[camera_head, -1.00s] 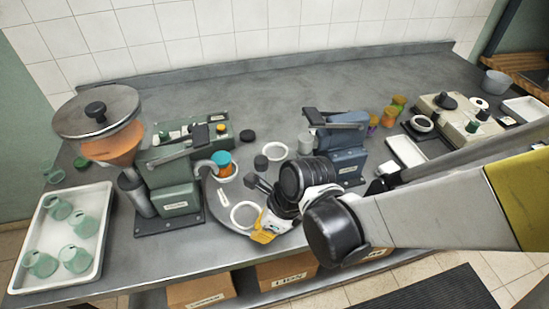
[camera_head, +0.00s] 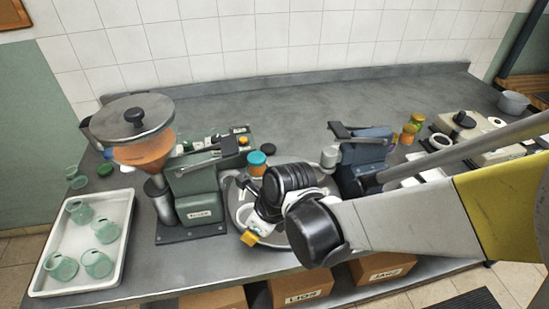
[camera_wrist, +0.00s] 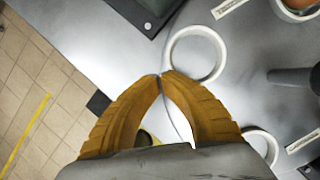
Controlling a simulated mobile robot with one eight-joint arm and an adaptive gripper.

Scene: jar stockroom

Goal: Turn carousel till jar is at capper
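A teal-topped jar with orange contents (camera_head: 257,163) stands at the back of the round grey carousel (camera_head: 236,205), left of the blue capper (camera_head: 362,160) and apart from it. Part of a jar (camera_wrist: 300,6) also shows at the top right of the wrist view. My gripper (camera_head: 250,239) is low over the carousel's front left edge; my wrist hides much of the disc. In the wrist view its orange fingertips (camera_wrist: 164,76) meet beside a white ring holder (camera_wrist: 196,54), with nothing seen held. Whether they touch the ring is unclear. A dark rod (camera_wrist: 290,77) shows to the right.
The green filler (camera_head: 197,190) with its orange hopper stands close left of the carousel. A white tray (camera_head: 122,238) of several glass jars lies farther left. A black disc (camera_head: 268,150) lies behind the jar. The back of the counter (camera_head: 300,110) is clear.

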